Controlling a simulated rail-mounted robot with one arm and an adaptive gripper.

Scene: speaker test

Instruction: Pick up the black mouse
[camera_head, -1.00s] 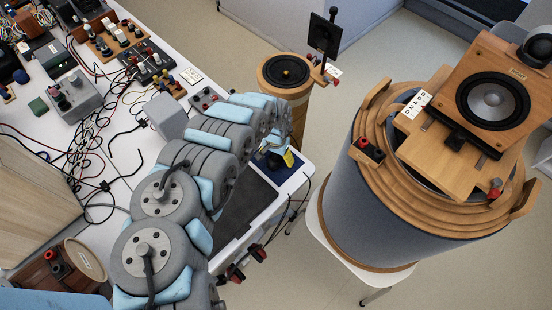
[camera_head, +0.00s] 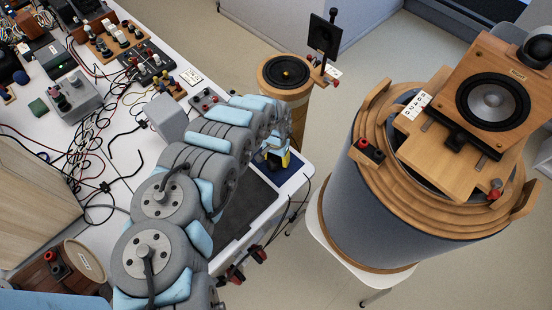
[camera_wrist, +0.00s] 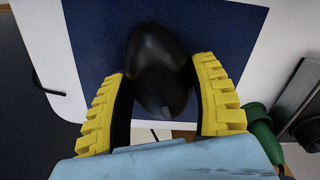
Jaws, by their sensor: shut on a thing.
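The black mouse (camera_wrist: 158,70) is a smooth, glossy oval in the wrist view, lying between the two yellow ribbed fingers of my gripper (camera_wrist: 161,95). The fingers flank its near part and are closed on it. Its far end sticks out beyond the fingertips, over a dark blue mat (camera_wrist: 95,35). I cannot tell whether the mouse touches the mat. In the head view my gripper (camera_head: 278,158) is at the right end of the white table, low over the blue mat (camera_head: 291,178). The mouse cannot be made out there.
The white table (camera_head: 120,160) holds tangled cables and electronic boxes at the left. A dark grey pad (camera_head: 245,205) lies left of the blue mat. A small round wooden speaker (camera_head: 287,72) stands behind the gripper. A large drum-shaped speaker (camera_head: 385,215) stands at the right.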

